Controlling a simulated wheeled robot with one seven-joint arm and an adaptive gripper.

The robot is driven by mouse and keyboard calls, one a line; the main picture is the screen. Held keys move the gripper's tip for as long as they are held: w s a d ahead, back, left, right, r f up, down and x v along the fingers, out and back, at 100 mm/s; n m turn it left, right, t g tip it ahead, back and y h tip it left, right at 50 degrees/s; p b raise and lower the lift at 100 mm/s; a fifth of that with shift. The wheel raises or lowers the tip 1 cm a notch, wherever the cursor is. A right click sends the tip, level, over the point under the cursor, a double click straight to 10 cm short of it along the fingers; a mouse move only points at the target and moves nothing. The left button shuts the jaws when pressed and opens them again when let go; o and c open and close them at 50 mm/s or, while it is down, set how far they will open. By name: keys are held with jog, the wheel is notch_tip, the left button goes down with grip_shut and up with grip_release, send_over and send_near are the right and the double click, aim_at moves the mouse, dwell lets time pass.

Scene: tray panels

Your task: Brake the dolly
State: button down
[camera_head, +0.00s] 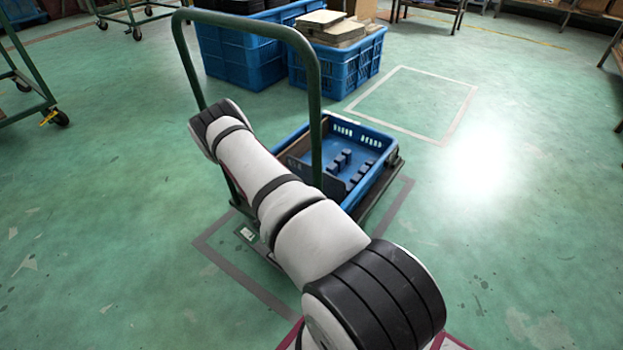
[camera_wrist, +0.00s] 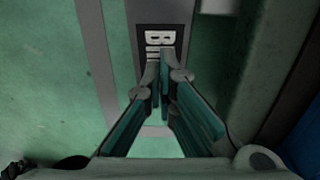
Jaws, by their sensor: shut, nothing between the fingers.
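The dolly with a green tube handle (camera_head: 316,120) stands inside a grey floor outline, carrying a blue crate (camera_head: 372,134) with several blue blocks inside. A dark plate with a small light label (camera_head: 247,234) sticks out at its handle end. In the head view my arm hides the gripper and part of the dolly.
Blue crates (camera_head: 340,72) stand behind the dolly, one loaded with flat pieces. A green wheeled cart (camera_head: 25,95) is at the left. An empty white floor outline (camera_head: 437,68) lies at the back right.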

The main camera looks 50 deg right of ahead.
notch_tip(320, 180, up, 6)
jog(key=p, duration=0.4)
jog(key=shift+r, duration=0.25)
jog(key=shift+s, duration=0.15)
dwell(0.5)
